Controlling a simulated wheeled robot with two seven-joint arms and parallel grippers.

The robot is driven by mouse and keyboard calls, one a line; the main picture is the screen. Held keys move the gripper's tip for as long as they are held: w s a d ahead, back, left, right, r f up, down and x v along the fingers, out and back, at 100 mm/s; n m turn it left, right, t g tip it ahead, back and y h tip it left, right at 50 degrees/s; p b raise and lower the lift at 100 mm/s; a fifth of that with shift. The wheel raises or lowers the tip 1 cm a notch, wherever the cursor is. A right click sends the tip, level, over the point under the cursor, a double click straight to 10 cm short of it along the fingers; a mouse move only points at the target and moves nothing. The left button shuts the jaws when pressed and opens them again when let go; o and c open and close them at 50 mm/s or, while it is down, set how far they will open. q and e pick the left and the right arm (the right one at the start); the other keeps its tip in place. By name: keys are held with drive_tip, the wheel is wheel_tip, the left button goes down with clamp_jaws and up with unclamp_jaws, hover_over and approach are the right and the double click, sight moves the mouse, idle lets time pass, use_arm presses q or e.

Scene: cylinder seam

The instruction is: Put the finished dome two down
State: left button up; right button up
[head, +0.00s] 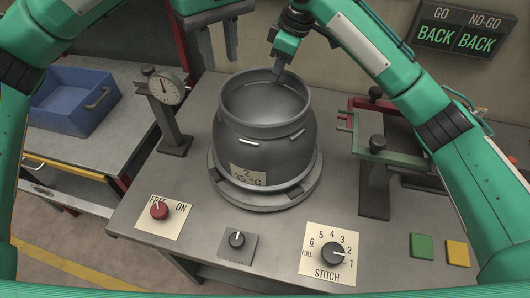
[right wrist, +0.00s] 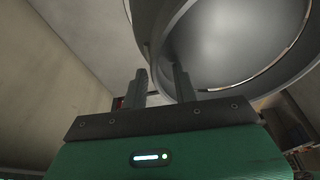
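The dome two (head: 262,135) is a grey, open-topped metal vessel with a label reading "2" and "35 °C". It sits upright on a round grey turntable (head: 222,180) in the middle of the bench. My right gripper (head: 279,74) is at the dome's far rim, pointing down. In the right wrist view its two fingers (right wrist: 161,85) are spread, and one overlaps the dome's rim (right wrist: 152,45). Whether they touch the wall I cannot tell. My left gripper (head: 220,55) is behind and left of the dome, apart from it, fingers spread and empty.
A dial gauge on a stand (head: 172,115) is left of the dome; a green fixture (head: 385,155) is to the right. In front are a red knob (head: 159,210), a small knob (head: 237,239) and the STITCH dial (head: 333,253). A blue bin (head: 75,102) is on the left table.

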drive_tip(key=shift+d+r, duration=0.1)
drive_tip(key=shift+r, duration=0.45)
drive_tip(key=v, duration=1.1)
